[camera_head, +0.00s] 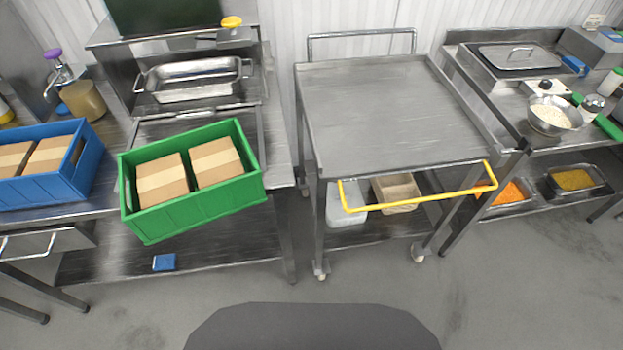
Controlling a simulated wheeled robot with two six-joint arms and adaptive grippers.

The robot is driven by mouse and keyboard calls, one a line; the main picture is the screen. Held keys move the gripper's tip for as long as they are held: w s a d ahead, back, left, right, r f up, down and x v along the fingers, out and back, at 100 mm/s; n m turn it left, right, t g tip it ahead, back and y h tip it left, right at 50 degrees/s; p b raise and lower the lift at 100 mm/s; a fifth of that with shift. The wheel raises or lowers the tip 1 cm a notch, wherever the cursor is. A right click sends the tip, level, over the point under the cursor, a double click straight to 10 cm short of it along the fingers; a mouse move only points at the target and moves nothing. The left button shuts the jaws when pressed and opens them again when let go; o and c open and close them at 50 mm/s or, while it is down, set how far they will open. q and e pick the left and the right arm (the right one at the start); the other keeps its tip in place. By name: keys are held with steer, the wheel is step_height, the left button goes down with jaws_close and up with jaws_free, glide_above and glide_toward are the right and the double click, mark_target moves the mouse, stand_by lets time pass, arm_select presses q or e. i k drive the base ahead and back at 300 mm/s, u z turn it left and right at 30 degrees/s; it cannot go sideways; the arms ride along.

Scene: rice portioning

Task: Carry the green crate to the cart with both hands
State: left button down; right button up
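The green crate (201,208) is at the left, at the front of a steel table. It holds two brown boxes with pale bands and sits turned at an angle, its near side jutting over the table's front edge. Whether it rests fully on the table is hard to tell. The cart (390,110) stands right of it, with an empty steel top, a yellow front handle (420,199) and wheels below. Neither of my grippers shows in the head view.
A blue crate (40,190) with brown boxes stands left of the green crate. A steel pan (194,91) lies behind it. A gap of floor separates the table and the cart. A counter with a bowl (553,117) stands right of the cart. The cart's lower shelf holds bins (397,192).

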mark_target(153, 225)
steer(key=z, duration=2.15)
steer(key=i, duration=1.95)
steer(key=u, duration=3.05)
